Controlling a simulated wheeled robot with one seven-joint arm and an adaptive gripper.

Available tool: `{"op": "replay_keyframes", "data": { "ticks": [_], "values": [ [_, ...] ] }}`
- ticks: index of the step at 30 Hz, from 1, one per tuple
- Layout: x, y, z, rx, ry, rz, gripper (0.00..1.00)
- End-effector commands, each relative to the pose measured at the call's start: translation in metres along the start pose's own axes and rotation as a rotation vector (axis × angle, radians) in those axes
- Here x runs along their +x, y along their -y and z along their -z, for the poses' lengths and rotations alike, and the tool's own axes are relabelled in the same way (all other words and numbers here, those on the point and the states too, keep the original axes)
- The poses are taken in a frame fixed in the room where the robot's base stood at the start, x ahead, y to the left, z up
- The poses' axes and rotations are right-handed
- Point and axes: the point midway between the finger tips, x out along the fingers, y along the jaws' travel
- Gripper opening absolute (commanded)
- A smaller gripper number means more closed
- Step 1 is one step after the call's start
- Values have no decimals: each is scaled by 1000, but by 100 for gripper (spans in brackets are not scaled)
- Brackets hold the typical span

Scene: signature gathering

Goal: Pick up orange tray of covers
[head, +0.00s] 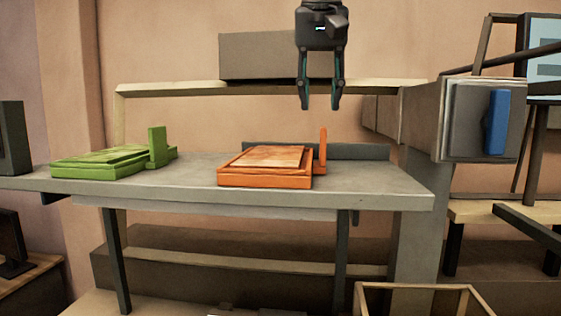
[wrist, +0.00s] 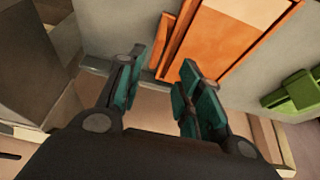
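The orange tray (head: 265,178) lies flat on the grey table, right of its middle, with a thin upright orange tab (head: 323,150) at its right side. A flat orange panel lies inside its rim. My gripper (head: 320,105) hangs above and behind the tray's right end, pointing down, with its two fingers apart and nothing between them. In the wrist view the orange tray (wrist: 225,40) is at the upper middle, beyond the open fingers (wrist: 158,88), and runs out of the top of the picture. The fingers do not touch it.
A green tray (head: 100,163) with an upright green block stands at the left of the grey table (head: 390,186). A low dark ledge (head: 350,152) runs along the back. A post with a blue-handled box (head: 484,120) stands at the right. Bare tabletop separates the trays.

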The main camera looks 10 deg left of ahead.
Motion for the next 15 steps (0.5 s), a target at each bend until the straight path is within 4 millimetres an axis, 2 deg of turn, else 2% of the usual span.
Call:
{"op": "replay_keyframes", "data": {
  "ticks": [4, 9, 15],
  "values": [
    [18, -4, -1, 3, 0, -3, 36],
    [46, -5, 8, 6, 6, -3, 36],
    [60, -5, 12, 5, 9, -2, 36]
  ]
}}
